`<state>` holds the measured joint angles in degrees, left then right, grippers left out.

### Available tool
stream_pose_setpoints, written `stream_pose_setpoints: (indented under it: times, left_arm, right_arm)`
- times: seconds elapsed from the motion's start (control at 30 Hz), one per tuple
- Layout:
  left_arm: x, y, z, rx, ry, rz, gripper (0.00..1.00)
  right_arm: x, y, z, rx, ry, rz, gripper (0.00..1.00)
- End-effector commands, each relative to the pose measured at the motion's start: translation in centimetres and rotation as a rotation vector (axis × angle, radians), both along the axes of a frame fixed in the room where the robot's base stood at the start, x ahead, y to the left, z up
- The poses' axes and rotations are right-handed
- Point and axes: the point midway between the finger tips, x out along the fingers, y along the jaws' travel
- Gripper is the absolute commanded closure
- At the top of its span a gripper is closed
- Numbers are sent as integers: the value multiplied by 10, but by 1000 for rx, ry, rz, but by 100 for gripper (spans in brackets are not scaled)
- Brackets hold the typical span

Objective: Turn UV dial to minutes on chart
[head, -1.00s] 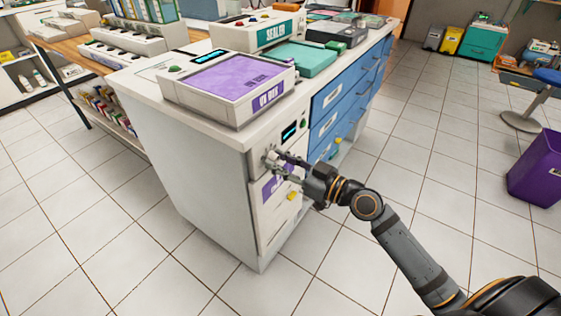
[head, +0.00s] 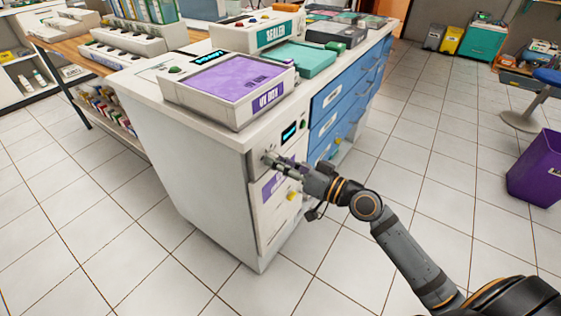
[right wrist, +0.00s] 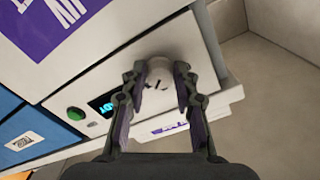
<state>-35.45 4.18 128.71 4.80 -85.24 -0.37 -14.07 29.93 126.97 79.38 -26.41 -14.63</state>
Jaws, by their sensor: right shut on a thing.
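The UV dial is a pale round knob (right wrist: 159,74) on the front of the white cabinet (head: 215,175). In the right wrist view it sits between the two fingers of my right gripper (right wrist: 160,88), which is shut on it. In the head view the right gripper (head: 270,160) reaches the panel from the right and mostly hides the knob. A small cyan-lit display (head: 289,132) is beside the dial; its digits are too small to read. I cannot make out a minutes chart. My left gripper is not in view.
A purple-topped tray (head: 228,77) labelled for UV stands on the cabinet. A green button (right wrist: 76,113) is beside the display. Blue drawers (head: 325,122) run along the right side. A purple bin (head: 535,170) stands at far right.

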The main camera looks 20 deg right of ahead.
Motion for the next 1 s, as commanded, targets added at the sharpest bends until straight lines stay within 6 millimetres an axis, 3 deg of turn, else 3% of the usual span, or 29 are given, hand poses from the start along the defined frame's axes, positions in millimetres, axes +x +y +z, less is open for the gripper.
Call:
stream_pose_setpoints:
  times: [0.3,0.87,0.9,1.0]
  left_arm:
    - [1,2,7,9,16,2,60]
    - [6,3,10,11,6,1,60]
    - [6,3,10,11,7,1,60]
    - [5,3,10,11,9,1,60]
  right_arm:
    - [0,0,0,110,86,0,100]
    - [0,0,0,138,108,0,100]
    - [0,0,0,138,108,0,69]
    - [0,0,0,137,107,0,56]
